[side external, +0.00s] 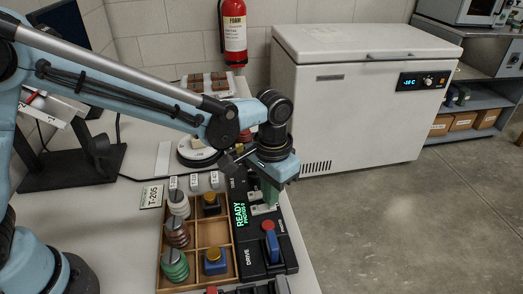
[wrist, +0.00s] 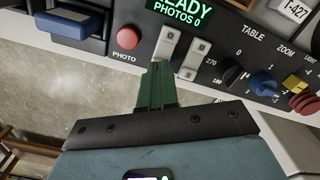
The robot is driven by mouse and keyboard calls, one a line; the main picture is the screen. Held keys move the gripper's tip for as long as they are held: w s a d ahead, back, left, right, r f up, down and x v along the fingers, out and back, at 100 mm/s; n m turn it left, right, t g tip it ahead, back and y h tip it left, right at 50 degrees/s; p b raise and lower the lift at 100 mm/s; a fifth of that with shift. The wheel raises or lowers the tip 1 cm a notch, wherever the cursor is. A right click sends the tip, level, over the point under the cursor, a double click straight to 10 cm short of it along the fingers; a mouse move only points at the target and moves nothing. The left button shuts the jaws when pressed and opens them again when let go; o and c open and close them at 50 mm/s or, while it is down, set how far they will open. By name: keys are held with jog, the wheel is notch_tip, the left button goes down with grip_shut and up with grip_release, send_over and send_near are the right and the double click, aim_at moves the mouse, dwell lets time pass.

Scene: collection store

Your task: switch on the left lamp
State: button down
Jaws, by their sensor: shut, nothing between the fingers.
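My gripper (wrist: 158,66) is shut and empty, its green fingertips at the lower end of the left white rocker switch (wrist: 166,42) in the wrist view. I cannot tell whether they touch it. The right white rocker switch (wrist: 197,52) is just beside. Both sit on the black control panel (side external: 279,246), below its green "READY PHOTOS 0" display (wrist: 180,10). In the side view my gripper (side external: 268,203) is over the panel and partly hides the switches. No lamp is clearly seen, and the switch positions are unclear.
A red photo button (wrist: 127,38) is left of the switches; black, blue and yellow knobs lie right. A blue drive lever (side external: 272,245) stands on the panel. A wooden tray (side external: 196,238) with coloured reels is beside it. A white freezer (side external: 350,100) stands behind.

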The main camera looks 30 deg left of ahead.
jog(key=shift+f, duration=0.6)
dwell(0.3)
jog(key=shift+r, duration=3.5)
jog(key=shift+a+r, duration=0.15)
jog(key=shift+a, duration=0.05)
jog(key=s+a+r+n+t, duration=0.1)
jog(key=s+a+t, duration=0.2)
jog(key=a, duration=0.7)
jog(key=s+a+r+n+t, duration=0.2)
jog(key=s+a+t, duration=0.2)
jog(key=a, duration=0.5)
jog(key=s, duration=0.2)
jog(key=shift+s+a, duration=0.4)
